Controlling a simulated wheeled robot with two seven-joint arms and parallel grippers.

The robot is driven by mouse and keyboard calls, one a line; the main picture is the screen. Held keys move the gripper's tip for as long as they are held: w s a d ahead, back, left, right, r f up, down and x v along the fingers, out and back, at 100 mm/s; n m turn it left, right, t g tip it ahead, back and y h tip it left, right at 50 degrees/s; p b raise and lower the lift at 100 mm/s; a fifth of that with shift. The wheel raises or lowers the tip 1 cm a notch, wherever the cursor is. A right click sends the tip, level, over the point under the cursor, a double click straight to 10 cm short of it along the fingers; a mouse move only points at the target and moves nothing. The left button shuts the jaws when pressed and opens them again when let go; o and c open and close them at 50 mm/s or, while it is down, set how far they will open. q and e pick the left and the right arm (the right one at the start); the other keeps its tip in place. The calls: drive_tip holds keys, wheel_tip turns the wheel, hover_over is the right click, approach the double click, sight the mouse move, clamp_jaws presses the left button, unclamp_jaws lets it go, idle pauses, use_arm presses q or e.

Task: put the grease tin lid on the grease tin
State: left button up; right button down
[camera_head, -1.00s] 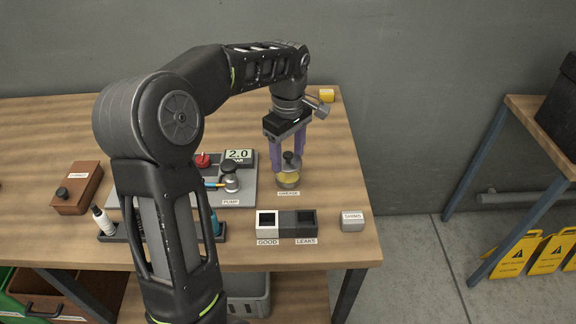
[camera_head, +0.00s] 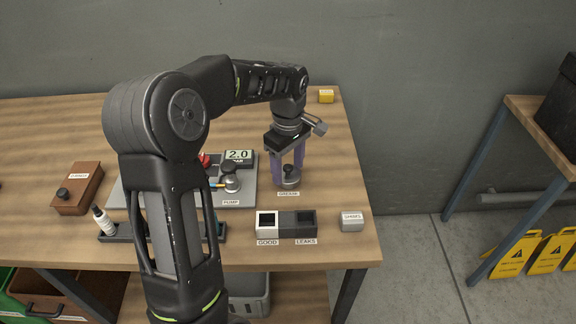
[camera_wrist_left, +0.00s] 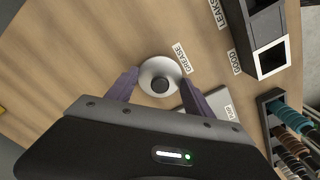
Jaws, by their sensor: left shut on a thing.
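The grease tin lid (camera_head: 290,176), a round grey disc with a dark knob, is between the purple fingers of my left gripper (camera_head: 288,172). My left gripper is shut on it. The lid is down at the grease tin's spot, just behind the GREASE label. The tin's yellow grease does not show now; the lid and fingers cover the tin, and I cannot tell whether the lid is fully seated. In the left wrist view the lid (camera_wrist_left: 160,76) hides the tin below it, with a finger on either side. My right gripper is not in view.
In front stands the GOOD and LEAKS bin pair (camera_head: 286,224), with a SHIMS block (camera_head: 352,221) to its right. The pump board (camera_head: 240,199) with a gauge (camera_head: 238,156) lies left of the tin. The table (camera_head: 335,150) is clear right of the tin.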

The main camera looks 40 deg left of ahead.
sight(288, 167)
use_arm(q)
drive_tip(key=o, duration=1.3)
drive_tip(key=shift+f, duration=0.1)
wheel_tip(288, 167, up, 12)
drive_tip(key=shift+r+p, duration=0.2)
drive_tip(key=shift+p, duration=0.3)
